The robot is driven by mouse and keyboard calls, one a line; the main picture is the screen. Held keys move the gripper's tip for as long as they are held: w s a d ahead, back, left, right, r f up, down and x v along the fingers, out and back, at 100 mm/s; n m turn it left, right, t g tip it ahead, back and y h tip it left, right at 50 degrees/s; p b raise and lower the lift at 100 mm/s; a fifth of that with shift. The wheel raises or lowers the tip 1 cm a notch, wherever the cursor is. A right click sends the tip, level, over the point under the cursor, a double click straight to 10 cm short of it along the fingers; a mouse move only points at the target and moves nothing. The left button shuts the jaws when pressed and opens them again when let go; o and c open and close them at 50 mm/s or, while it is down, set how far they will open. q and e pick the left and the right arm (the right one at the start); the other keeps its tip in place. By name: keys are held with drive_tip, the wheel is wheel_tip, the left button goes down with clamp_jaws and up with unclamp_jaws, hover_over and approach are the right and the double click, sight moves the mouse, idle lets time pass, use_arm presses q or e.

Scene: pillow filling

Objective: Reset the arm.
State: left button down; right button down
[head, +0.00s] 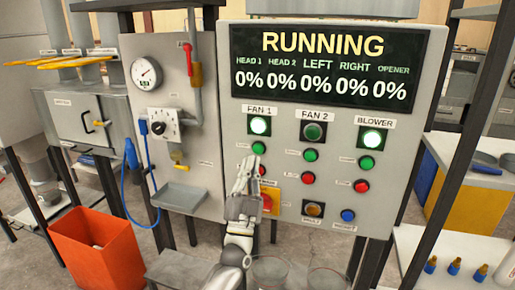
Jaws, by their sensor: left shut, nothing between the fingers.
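My left gripper (246,176) is shut and empty. It is raised in front of the control panel (215,125), near the FAN 1 buttons, and hides part of the red button and of the red and yellow switch (269,197). I cannot tell if its tips touch the panel. The display (318,65) reads RUNNING, with 0% in every column. The FAN 1 lamp (260,125) and the BLOWER lamp (371,138) glow bright. The FAN 2 lamp (313,132) is dark green. My right gripper does not show.
An orange bin (95,255) stands on the floor at the left. A metal tray (178,198) juts out below the gauge (146,72). Two clear round containers (328,281) stand at the bottom edge.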

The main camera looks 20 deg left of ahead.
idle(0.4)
use_arm(q)
wheel_tip(320, 180, down, 15)
drive_tip(key=w+d+m+g+h, duration=0.1)
drive_tip(key=w+g+h, duration=0.1)
drive_tip(key=g+h, duration=0.15)
drive_tip(key=s+f+g, duration=0.3)
drive_tip(key=s+f, duration=0.1)
drive_tip(key=f, duration=0.8)
drive_tip(key=s+f+n+g, duration=0.1)
drive_tip(key=s+f+g, duration=0.35)
drive_tip(key=f, duration=0.65)
drive_tip(key=s+f+g, duration=0.3)
drive_tip(key=s+f, duration=0.2)
drive_tip(key=f, duration=0.7)
drive_tip(key=s+a+f+n+g, duration=0.2)
drive_tip(key=s+f+g, duration=0.3)
drive_tip(key=s+f, duration=1.3)
drive_tip(key=s+a+f+g, duration=0.1)
drive_tip(key=s+f+g, duration=0.1)
drive_tip(key=s, duration=0.7)
drive_tip(key=s+a+f+n+g+y, duration=0.1)
drive_tip(key=s+f+g, duration=0.1)
drive_tip(key=s, duration=0.8)
drive_tip(key=s+a+f+n+g, duration=0.1)
drive_tip(key=s+f+g, duration=0.2)
drive_tip(key=s, duration=0.6)
drive_tip(key=shift+s+a+f+y, duration=0.35)
drive_tip(key=shift+s, duration=0.05)
